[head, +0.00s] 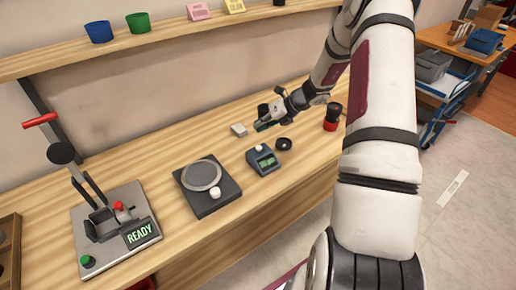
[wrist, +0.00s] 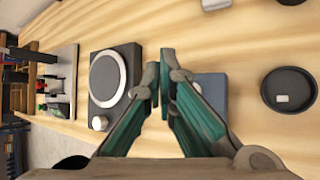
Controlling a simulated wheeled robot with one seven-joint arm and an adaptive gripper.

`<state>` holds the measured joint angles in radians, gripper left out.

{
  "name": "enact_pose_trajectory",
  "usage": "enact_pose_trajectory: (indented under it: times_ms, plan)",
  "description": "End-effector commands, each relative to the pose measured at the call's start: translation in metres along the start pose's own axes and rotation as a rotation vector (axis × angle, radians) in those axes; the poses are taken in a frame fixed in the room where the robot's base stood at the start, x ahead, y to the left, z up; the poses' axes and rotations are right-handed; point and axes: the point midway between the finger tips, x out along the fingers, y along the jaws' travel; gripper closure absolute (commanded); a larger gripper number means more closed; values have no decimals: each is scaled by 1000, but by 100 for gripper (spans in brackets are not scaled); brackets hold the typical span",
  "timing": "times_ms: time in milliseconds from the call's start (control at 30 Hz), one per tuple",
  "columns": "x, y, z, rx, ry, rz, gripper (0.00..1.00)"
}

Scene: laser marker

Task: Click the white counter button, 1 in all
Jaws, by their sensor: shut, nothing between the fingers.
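The counter (head: 264,162) is a small dark blue-grey box with a lit display on the workbench. Its white button (head: 259,148) is on top toward the back. My gripper (head: 262,124) is behind the counter in the head view, apart from the button. In the wrist view my gripper (wrist: 158,78) has its teal-padded fingertips together with nothing between them.
A black plate device (head: 223,203) with a round disc and white knob stands left of the counter. A dark round dish (head: 284,144) is to its right. A white block (head: 239,130) lies behind. A READY press (head: 148,238) stands far left; a red-black object (head: 332,117) stands right.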

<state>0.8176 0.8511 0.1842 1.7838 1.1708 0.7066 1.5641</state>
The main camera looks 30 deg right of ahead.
Motion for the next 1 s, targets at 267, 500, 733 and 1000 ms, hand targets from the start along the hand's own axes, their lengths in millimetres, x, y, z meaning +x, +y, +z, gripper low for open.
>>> enact_pose_trajectory:
  times_ms: [267, 500, 733, 1000]
  plan:
    - [28, -20, -18, 1, 0, 0, 100]
    - [40, -29, -28, 1, 0, 0, 100]
    - [42, -31, -30, -1, 0, 0, 100]
    - [41, -30, -30, -1, 0, -1, 100]
